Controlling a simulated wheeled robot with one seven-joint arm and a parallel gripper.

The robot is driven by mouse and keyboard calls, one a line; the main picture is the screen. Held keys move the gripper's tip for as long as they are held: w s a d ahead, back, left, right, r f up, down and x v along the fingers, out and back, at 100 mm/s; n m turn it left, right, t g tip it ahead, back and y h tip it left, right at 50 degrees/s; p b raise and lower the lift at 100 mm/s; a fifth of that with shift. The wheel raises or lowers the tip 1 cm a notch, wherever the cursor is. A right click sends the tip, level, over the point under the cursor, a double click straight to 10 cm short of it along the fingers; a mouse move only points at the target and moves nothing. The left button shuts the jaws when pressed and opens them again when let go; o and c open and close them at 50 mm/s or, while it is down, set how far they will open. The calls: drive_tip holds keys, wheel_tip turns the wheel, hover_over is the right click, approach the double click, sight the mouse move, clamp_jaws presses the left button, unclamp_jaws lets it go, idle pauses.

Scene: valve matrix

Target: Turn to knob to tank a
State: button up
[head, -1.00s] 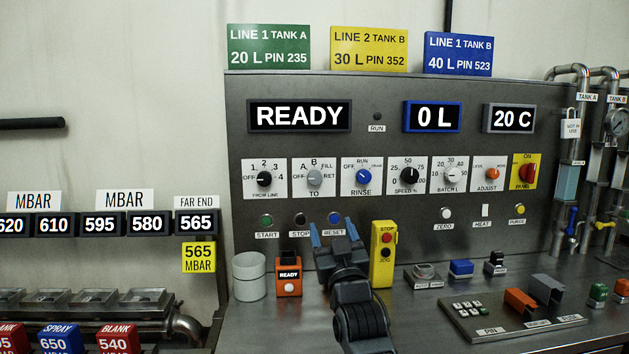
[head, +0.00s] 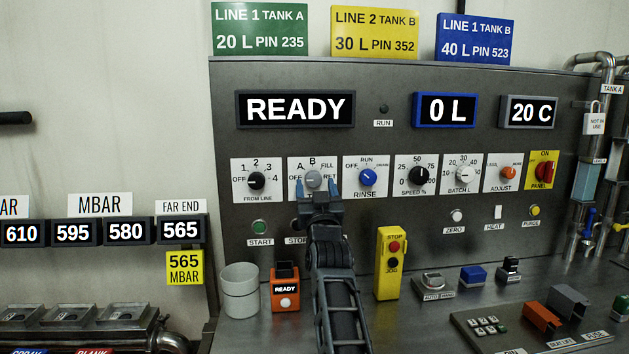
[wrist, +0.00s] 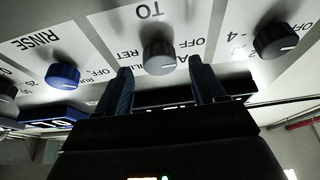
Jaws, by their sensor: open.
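The grey TO knob (head: 314,179) sits on a white plate on the panel, with OFF, A, B, FILL and RET marked around it. It also shows in the wrist view (wrist: 159,57), between and beyond my two blue fingertips. My gripper (head: 318,190) is open in front of the lower part of that plate. The fingers stand to either side of the knob; I see no contact. In the wrist view the knob's pale pointer line (wrist: 170,66) shows, and the labels appear upside down. My gripper hides part of the plate.
The black FROM LINE knob (head: 256,181) is left of the TO knob and the blue RINSE knob (head: 367,177) is right. START (head: 260,227) is below left. A yellow STOP/JOG box (head: 391,262) and an orange READY box (head: 285,287) stand on the bench.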

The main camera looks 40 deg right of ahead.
sight(313, 179)
drive_tip(key=shift+x, duration=1.1)
